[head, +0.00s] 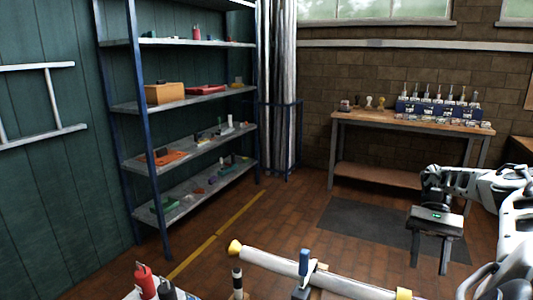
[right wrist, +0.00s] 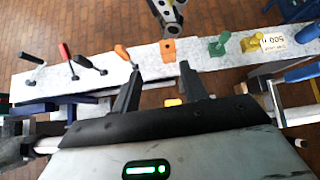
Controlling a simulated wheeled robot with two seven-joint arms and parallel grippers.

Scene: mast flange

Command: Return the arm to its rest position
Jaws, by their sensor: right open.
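My right gripper (head: 430,262) is at the right of the head view, its two fingers pointing down, apart and with nothing between them. It hangs above and behind the right part of a white pole (head: 345,284) with yellow ends. In the right wrist view the open fingers (right wrist: 160,82) reach toward a long pale board with tools on it. My left gripper is not in view.
A blue-handled clamp (head: 304,264) stands at the pole. A red bottle (head: 145,282) is at the bottom left. The pale board (right wrist: 215,70) carries orange, green and yellow pieces. A shelf rack (head: 185,100) and workbench (head: 365,120) stand behind; the floor between is mostly clear.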

